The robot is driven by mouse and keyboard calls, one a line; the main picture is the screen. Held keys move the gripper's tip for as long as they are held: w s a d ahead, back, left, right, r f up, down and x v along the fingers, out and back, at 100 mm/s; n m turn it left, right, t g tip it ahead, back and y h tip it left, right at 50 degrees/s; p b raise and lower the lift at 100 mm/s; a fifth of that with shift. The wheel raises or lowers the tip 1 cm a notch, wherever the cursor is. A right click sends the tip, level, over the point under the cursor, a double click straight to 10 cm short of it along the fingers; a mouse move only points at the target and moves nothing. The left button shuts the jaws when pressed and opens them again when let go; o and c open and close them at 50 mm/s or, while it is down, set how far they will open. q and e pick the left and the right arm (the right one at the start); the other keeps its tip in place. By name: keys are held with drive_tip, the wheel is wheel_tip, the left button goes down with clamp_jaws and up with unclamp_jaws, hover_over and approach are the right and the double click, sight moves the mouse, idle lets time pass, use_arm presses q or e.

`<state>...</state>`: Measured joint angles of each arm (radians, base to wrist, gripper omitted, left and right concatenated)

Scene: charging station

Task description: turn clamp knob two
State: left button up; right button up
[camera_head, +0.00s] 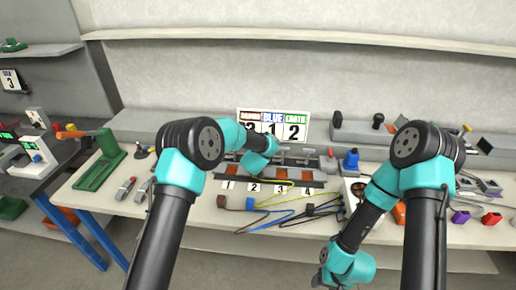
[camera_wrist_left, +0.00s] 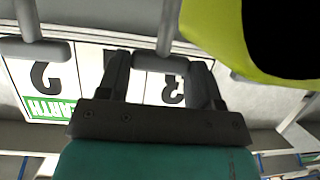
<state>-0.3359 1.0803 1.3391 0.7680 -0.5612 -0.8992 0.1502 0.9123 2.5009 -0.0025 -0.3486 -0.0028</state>
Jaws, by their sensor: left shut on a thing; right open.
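The clamp rack (camera_head: 316,180) stands at the middle of the bench, with numbered labels 1 to 4 along its front and grey T-shaped clamp knobs above. My left arm reaches over the rack and hides part of it; its gripper is hidden behind the wrist in the head view. In the left wrist view my left gripper (camera_wrist_left: 160,84) is shut on a grey clamp knob (camera_wrist_left: 157,63), one finger on each side. Another knob (camera_wrist_left: 35,49) is at the left there. My right gripper (camera_head: 319,281) is low, near the bottom edge, open and away from the rack.
A sign with numbers (camera_head: 272,126) stands behind the rack. Coloured cables (camera_head: 275,217) lie before it. A blue bottle-like object (camera_head: 351,159) is right of the rack. A green tool (camera_head: 101,160) stands at left. A yellow-green shape (camera_wrist_left: 250,45) partly blocks the left wrist view.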

use_arm(q)
drive_tip(key=shift+y, duration=0.3)
drive_tip(key=shift+w+d+n+g+y, duration=0.15)
drive_tip(key=shift+n+g+y, duration=0.2)
drive_tip(key=shift+n+y, duration=0.85)
drive_tip(key=shift+s+d+n+g+y, duration=0.15)
drive_tip(key=shift+n+g+y, duration=0.15)
drive_tip(key=shift+n+y, duration=0.85)
drive_tip(key=shift+w+d+n+g+y, duration=0.15)
drive_tip(key=shift+n+g+y, duration=0.2)
drive_tip(key=shift+n+y, duration=0.85)
drive_tip(key=o, duration=0.9)
drive_tip(key=v, duration=1.7)
drive_tip(key=shift+s+d+f, duration=0.1)
drive_tip(key=shift+s+d, duration=0.1)
drive_tip(key=shift+s, duration=0.05)
